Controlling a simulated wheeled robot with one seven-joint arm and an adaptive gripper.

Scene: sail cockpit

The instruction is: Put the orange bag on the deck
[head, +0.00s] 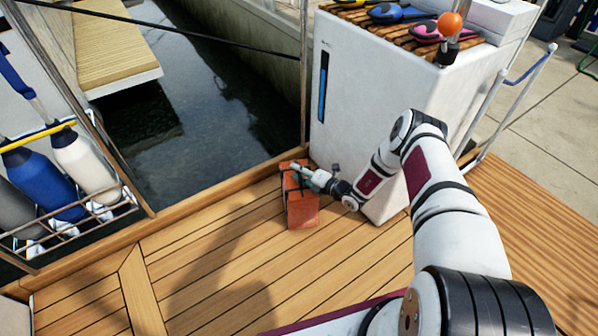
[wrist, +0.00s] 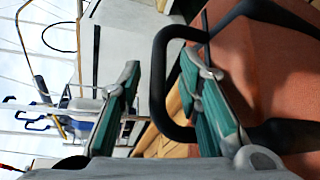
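The orange bag (head: 301,208) stands upright on the wooden deck (head: 215,245), beside the white cabinet. In the wrist view the bag's orange side (wrist: 280,85) fills the right, with its black loop handle (wrist: 158,85) toward the middle. My gripper (head: 303,173) is at the top of the bag in the head view. In the wrist view my gripper (wrist: 160,66) has its two teal-padded fingers spread apart. The handle loop lies between them, closer to the right finger, and the fingers are not closed on it. The gripper covers part of the bag's top.
The white cabinet (head: 350,110) is close to the right of the bag and carries a slatted top with tools. Water (head: 220,110) lies beyond the deck edge. A rack with blue and white fenders (head: 85,165) is at the left. The front deck is clear.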

